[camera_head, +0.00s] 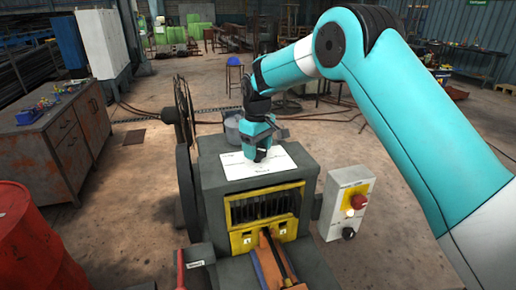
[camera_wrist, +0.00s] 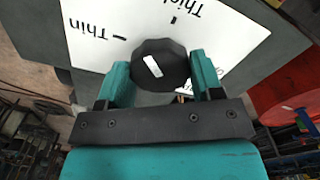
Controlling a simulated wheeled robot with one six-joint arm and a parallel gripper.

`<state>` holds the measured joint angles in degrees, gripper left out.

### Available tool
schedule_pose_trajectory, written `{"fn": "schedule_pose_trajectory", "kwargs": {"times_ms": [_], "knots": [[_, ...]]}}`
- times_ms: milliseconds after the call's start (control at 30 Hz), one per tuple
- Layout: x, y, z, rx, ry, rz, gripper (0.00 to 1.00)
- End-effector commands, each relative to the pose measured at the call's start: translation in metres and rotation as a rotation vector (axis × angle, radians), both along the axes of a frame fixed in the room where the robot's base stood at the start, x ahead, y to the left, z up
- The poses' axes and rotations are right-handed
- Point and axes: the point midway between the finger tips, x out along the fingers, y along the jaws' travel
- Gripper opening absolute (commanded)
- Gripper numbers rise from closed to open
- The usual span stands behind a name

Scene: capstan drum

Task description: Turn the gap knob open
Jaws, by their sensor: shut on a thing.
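The gap knob (camera_wrist: 174,62) is a black faceted knob with a white mark. It stands on a white dial plate (camera_wrist: 110,15), which also shows on top of the grey machine in the head view (camera_head: 286,163). The plate reads "Thin" and "Thick", each with a tick. The knob's mark slants to the upper left, between those two ticks. My gripper (camera_head: 259,152) points down over the plate. In the wrist view its teal fingers (camera_wrist: 160,78) are shut on the knob, one on each side. Part of a third label is hidden by the right finger.
The grey machine (camera_head: 221,225) has a yellow-framed slotted front (camera_head: 265,207) and a large wheel on its left. A control box (camera_head: 346,200) with a red knob stands at its right. A red drum (camera_head: 30,245) and a workbench (camera_head: 60,140) are at left.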

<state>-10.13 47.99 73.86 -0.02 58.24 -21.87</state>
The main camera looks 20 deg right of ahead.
Motion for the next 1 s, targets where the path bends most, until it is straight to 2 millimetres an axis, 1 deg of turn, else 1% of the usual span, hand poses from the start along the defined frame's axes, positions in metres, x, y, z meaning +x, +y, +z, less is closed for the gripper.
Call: {"fn": "schedule_pose_trajectory", "kwargs": {"times_ms": [1000], "knots": [[0.0013, 0.0012, 0.0019, 0.002, -0.006, -0.965, 0.36]]}}
